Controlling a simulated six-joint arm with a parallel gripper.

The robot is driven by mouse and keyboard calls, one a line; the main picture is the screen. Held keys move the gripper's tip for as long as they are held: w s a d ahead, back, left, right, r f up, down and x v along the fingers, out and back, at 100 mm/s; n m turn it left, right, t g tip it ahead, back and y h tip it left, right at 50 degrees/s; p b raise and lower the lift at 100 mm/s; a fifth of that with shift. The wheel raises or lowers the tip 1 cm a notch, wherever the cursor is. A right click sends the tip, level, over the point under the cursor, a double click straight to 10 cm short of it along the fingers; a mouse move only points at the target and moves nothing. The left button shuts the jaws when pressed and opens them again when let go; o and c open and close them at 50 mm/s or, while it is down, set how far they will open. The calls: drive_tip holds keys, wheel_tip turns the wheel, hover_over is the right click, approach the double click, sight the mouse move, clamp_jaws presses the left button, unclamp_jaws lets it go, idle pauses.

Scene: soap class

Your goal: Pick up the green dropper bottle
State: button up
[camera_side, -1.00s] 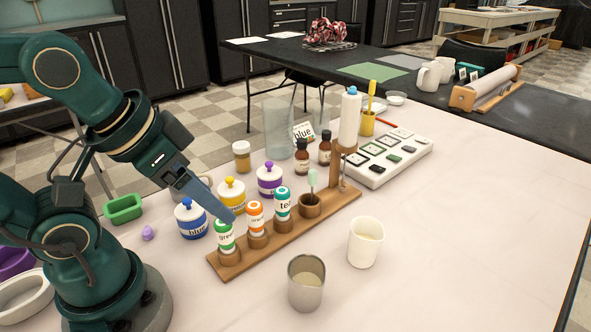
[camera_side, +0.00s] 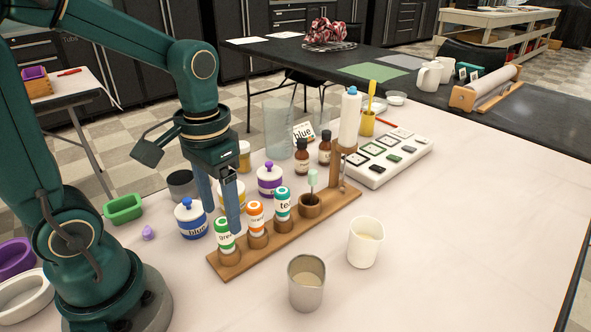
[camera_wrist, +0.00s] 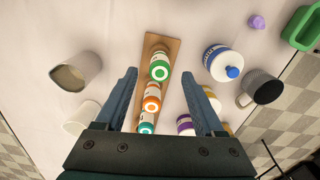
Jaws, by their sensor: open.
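The green dropper bottle (camera_side: 224,238) stands upright in the near-left end of the wooden rack (camera_side: 292,232). In the wrist view its green-ringed top (camera_wrist: 160,72) lies ahead of my gripper, roughly centred between the lines of the fingers. My gripper (camera_side: 219,218) points down above and behind the rack. It is open and empty, its two blue-grey fingers apart. The orange (camera_side: 255,217) and teal (camera_side: 283,204) bottles stand in the same rack; in the wrist view they show between my fingers. One finger partly hides the yellow jar in the side view.
Blue (camera_side: 190,218) and purple (camera_side: 270,179) jars stand behind the rack. A dark mug (camera_side: 183,185) is behind the blue jar. A metal cup (camera_side: 306,282) and white beaker (camera_side: 365,242) stand in front. The tabletop at front right is clear.

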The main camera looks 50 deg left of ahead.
sight(222, 222)
drive_tip(key=shift+f, duration=2.25)
drive_tip(key=c, duration=0.7)
